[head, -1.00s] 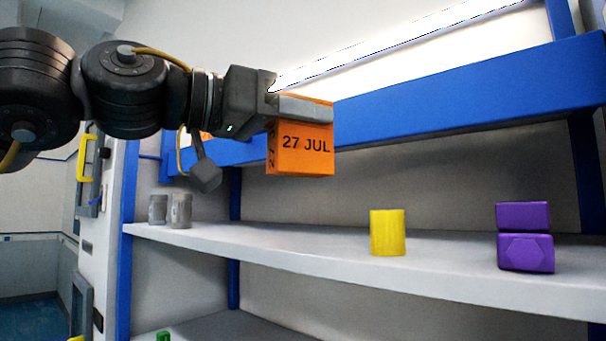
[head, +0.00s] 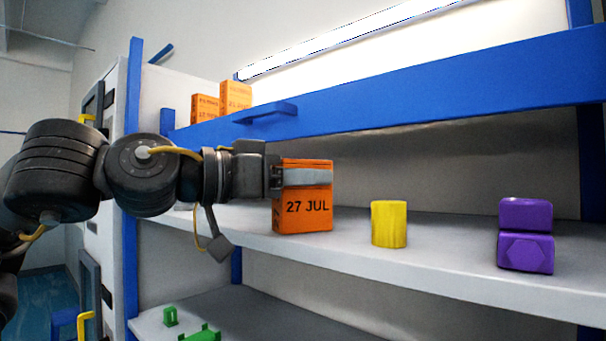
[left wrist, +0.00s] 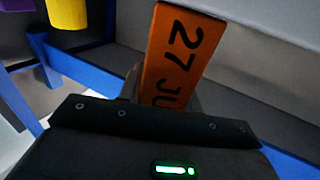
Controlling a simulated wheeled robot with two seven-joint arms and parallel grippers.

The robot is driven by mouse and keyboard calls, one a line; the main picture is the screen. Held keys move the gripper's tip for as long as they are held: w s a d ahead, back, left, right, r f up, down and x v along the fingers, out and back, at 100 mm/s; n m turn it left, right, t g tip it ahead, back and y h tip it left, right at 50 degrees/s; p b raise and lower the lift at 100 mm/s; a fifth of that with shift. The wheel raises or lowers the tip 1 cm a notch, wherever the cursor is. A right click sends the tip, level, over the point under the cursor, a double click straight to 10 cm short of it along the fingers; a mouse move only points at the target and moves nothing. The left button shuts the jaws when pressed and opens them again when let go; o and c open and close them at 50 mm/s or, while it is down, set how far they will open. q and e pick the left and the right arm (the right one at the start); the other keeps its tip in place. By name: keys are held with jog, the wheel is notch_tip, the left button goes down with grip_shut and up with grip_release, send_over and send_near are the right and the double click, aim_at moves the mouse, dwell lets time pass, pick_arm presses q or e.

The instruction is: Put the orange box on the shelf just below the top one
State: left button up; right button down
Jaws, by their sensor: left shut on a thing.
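The orange box (head: 304,215), marked "27 JUL", is upright in the head view, in front of or over the shelf just below the top one (head: 440,265). My left gripper (head: 305,177) is shut on the upper part of the box. The box also shows in the left wrist view (left wrist: 178,55), held at the gripper (left wrist: 165,95). I cannot tell whether the bottom of the box touches the shelf. My right gripper is not in view.
A yellow cylinder (head: 389,224) stands on that shelf just right of the box, with stacked purple blocks (head: 526,236) farther right. More orange boxes (head: 236,97) stand on the top shelf behind a blue beam (head: 420,97). Green pieces (head: 203,333) lie on the shelf below.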

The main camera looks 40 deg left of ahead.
pick_arm(q)
jog(key=shift+s+d, duration=0.1)
jog(key=shift+d, duration=0.05)
jog(key=shift+f+b, duration=0.15)
jog(key=shift+b, duration=0.15)
jog(key=o, duration=1.1)
jog(key=shift+c, duration=0.2)
jog(key=shift+r, duration=0.2)
jog(key=b+v, duration=0.4)
jog(key=v, duration=0.8)
